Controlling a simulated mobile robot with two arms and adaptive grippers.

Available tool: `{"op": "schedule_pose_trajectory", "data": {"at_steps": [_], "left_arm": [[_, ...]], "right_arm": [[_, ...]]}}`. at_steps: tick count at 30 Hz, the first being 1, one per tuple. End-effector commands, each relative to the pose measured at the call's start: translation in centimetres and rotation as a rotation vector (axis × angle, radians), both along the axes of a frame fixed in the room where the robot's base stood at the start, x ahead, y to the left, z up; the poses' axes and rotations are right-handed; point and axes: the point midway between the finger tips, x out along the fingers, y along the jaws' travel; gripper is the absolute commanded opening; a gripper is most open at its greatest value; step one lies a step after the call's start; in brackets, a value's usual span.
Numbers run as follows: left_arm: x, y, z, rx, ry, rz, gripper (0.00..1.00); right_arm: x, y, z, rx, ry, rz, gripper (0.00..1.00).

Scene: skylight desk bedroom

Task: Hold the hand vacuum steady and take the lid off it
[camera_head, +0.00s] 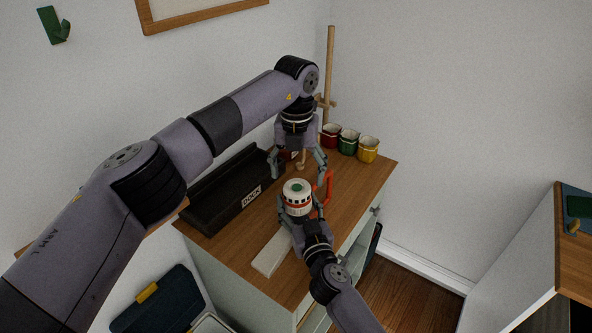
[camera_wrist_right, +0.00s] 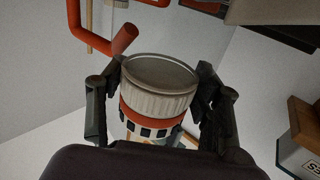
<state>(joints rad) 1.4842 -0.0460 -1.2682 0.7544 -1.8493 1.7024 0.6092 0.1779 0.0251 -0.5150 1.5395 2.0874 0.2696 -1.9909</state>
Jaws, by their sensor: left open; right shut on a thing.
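The hand vacuum (camera_head: 297,199) stands on the wooden desk top, a white cylinder with a red band, a green disc on top and a red handle (camera_head: 326,188) on its right. My right gripper (camera_head: 298,213) is shut around its body from the front. In the right wrist view the vacuum's body (camera_wrist_right: 158,100) sits between the fingers of my right gripper (camera_wrist_right: 160,100), with a ribbed pale end, an orange band and dark slots. The lid's seam is not clear. My left gripper (camera_head: 299,172) is open and empty just above and behind the vacuum, fingers pointing down.
A black tray (camera_head: 213,212) marked DOCK lies left of the vacuum. Red, green (camera_head: 348,142) and yellow (camera_head: 369,150) mugs stand at the back right near a wooden post (camera_head: 329,75). A pale flat strip (camera_head: 271,254) lies in front. The desk's right side has free room.

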Motion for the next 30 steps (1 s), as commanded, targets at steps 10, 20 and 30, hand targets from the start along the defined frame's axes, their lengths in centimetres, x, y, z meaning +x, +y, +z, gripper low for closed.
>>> {"op": "schedule_pose_trajectory", "data": {"at_steps": [10, 20, 30], "left_arm": [[0.0, 0.1, -0.1, -0.002, -0.013, -0.68, 0.75], [0.0, 0.3, 0.0, 0.001, -0.025, -1.162, 0.75], [0.0, 0.3, -2.0, -0.001, -0.025, -1.258, 0.75]], "right_arm": [[-0.1, -0.3, -0.9, -0.016, 0.012, -0.007, 0.0], [-0.1, -0.3, -0.9, -0.016, 0.012, -0.007, 0.0], [-0.1, -0.3, -1.0, -0.016, 0.012, -0.007, 0.0]]}}
